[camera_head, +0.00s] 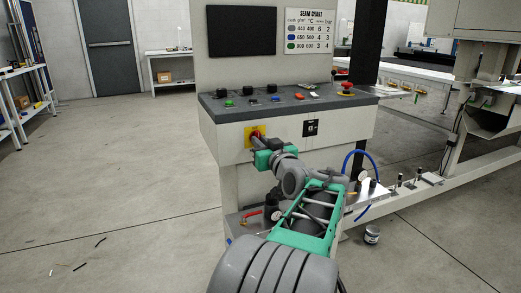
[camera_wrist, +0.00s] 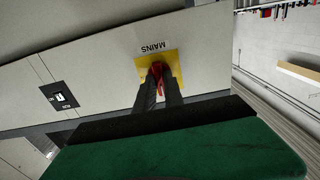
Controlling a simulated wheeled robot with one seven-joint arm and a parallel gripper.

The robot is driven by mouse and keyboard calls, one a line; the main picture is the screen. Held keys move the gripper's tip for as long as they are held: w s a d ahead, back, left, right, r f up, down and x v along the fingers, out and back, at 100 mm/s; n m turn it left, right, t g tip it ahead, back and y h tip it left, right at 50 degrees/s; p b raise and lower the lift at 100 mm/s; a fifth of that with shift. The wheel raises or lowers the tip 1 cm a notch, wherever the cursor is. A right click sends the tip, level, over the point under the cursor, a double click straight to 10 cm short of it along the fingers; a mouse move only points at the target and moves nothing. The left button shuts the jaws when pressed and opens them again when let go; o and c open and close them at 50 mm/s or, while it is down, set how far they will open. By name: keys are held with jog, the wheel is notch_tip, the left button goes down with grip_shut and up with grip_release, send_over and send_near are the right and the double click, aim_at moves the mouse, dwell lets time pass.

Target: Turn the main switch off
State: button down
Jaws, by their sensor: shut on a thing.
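The main switch is a red rotary handle on a yellow plate (camera_head: 250,134) on the front of the grey console, below its left end. In the wrist view the red handle (camera_wrist: 155,70) sits in the middle of the yellow plate (camera_wrist: 176,59), under the label MAINS, which appears upside down. My gripper (camera_wrist: 158,79) is shut on the red handle, one dark finger on each side. In the head view my gripper (camera_head: 257,140) reaches the plate and partly hides the handle. The handle's exact setting is hard to read.
A black rocker switch (camera_head: 310,128) is right of the main switch. The console top (camera_head: 290,105) carries knobs, coloured buttons and a red emergency stop (camera_head: 346,87). A hose and gauges are below right. A small can (camera_head: 372,234) stands on the floor. Floor at left is mostly clear.

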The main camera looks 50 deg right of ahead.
dwell(0.3)
jog(key=c, duration=1.4)
grip_release()
jog(key=shift+c, duration=0.2)
jog(key=p+v, duration=0.1)
jog(key=v, duration=0.6)
jog(key=shift+s+a, duration=0.2)
jog(key=shift+s, duration=0.15)
